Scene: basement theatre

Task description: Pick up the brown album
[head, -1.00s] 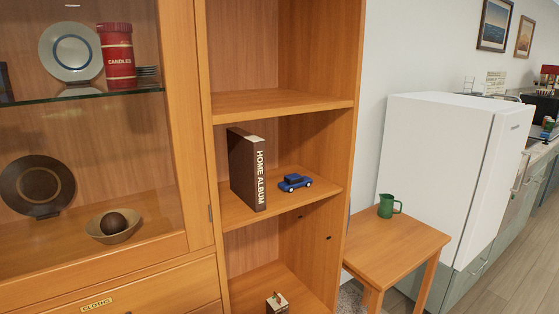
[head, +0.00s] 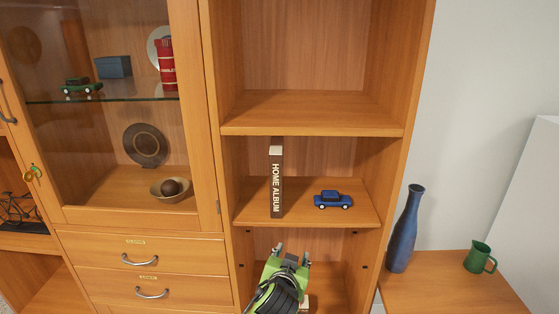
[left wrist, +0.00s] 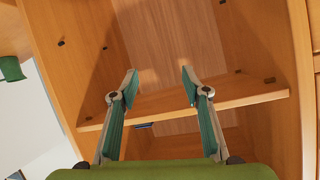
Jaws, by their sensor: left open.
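The brown album (head: 276,182), lettered HOME ALBUM on its spine, stands upright on the middle shelf (head: 330,212) of the open bookcase, spine facing me. My left gripper (head: 292,256) is in front of the bookcase, below that shelf's front edge and apart from the album. In the left wrist view the left gripper (left wrist: 160,80) is open, with nothing between its fingers and a shelf board ahead. The album is not visible in that view. My right gripper is not in view.
A blue toy car (head: 333,200) sits just right of the album. A glass-doored cabinet (head: 211,130) adjoins on the left. At the right, a wooden side table (head: 440,290) bears a blue bottle (head: 405,232) and a green mug (head: 480,258).

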